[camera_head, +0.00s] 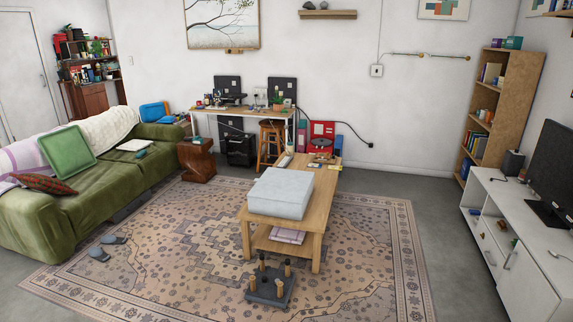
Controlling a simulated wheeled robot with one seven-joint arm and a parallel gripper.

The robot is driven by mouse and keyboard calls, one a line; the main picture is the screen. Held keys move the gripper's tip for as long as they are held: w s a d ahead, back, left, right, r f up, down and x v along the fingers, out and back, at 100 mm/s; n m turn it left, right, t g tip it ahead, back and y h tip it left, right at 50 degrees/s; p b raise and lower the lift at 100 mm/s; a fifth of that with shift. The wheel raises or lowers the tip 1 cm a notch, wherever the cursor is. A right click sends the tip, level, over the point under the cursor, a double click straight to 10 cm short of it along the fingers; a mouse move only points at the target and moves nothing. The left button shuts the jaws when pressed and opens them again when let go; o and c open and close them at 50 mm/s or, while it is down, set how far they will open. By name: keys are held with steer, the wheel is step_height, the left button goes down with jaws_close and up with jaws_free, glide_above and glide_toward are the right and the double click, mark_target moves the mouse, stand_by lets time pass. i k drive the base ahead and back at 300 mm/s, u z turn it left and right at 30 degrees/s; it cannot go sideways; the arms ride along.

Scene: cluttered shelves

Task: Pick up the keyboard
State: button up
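I cannot pick out a keyboard for certain in the head view. The desk (215,112) at the back wall holds two dark monitors (228,85) and many small items too small to tell apart. A flat pale object (135,145), perhaps a laptop, lies on the green sofa (95,190). My gripper is not in view.
A wooden coffee table (318,205) with a large pale box (281,192) stands mid-room on a patterned rug (180,260). An overturned dark stool (270,288) and grey slippers (105,247) lie on the rug. A white cabinet (520,285) stands at right.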

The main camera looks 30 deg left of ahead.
mark_target(283, 164)
steer(key=u, duration=0.3)
steer(key=k, duration=0.45)
steer(key=u, duration=1.25)
steer(key=i, duration=2.55)
steer(key=u, duration=0.8)
steer(key=i, duration=3.65)
steer(key=z, duration=1.3)
steer(key=i, duration=1.3)
steer(key=z, duration=1)
steer(key=i, duration=2.1)
steer(key=z, duration=0.2)
